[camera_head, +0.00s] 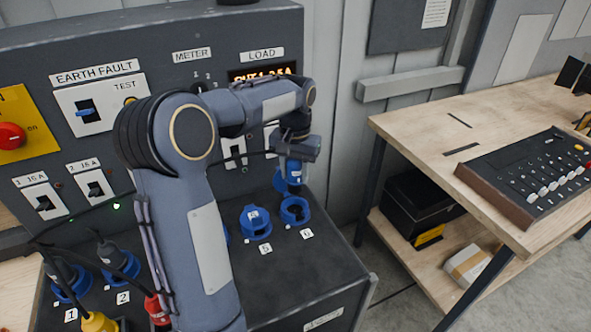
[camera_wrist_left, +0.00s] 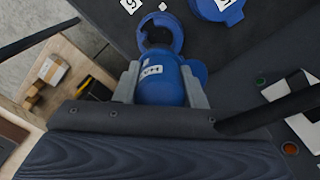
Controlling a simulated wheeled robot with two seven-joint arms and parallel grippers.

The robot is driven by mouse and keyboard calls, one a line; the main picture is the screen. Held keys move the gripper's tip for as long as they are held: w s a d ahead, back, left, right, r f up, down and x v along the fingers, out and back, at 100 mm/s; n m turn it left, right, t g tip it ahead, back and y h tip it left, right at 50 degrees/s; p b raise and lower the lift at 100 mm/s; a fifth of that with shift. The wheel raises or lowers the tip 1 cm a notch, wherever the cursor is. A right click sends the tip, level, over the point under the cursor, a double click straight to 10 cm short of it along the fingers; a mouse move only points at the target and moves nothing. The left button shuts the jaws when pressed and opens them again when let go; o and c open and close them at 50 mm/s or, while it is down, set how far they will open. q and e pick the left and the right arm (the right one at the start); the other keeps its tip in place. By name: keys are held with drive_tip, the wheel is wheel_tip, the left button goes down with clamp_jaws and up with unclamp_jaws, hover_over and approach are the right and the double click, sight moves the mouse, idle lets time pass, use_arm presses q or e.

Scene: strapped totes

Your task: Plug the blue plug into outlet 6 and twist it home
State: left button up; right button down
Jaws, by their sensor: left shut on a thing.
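The blue plug (camera_head: 293,174) hangs roughly upright just above outlet 6 (camera_head: 295,212), a blue round socket with its opening showing. A small gap seems to lie between them. My left gripper (camera_head: 291,163) is shut on the plug. In the left wrist view the plug (camera_wrist_left: 160,86), with a white label, sits between the two grey fingers of the gripper (camera_wrist_left: 161,80), and the outlet's blue rim (camera_wrist_left: 176,32) shows beyond it. Whether the plug's keys line up with the socket cannot be told. My right gripper is not in view.
Outlet 5 (camera_head: 256,224), a blue socket, stands close to the left of outlet 6. Plugs with cables fill outlets 1 (camera_head: 72,285) and 2 (camera_head: 125,268). The upright panel (camera_head: 150,45) rises behind. A wooden workbench (camera_head: 420,125) stands to the right.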

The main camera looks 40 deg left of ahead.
sight(295, 186)
use_arm(q)
drive_tip(key=shift+f+b, duration=1.4)
drive_tip(key=shift+f, duration=0.5)
drive_tip(key=shift+f+b, duration=0.3)
drive_tip(key=shift+f, duration=0.3)
drive_tip(key=shift+f+b, duration=1.25)
drive_tip(key=shift+f, duration=0.75)
drive_tip(key=shift+r+m+p, duration=0.1)
drive_tip(key=shift+m+p, duration=0.2)
drive_tip(key=shift+m, duration=0.2)
drive_tip(key=shift+m+p, duration=0.3)
drive_tip(key=shift+m, duration=0.7)
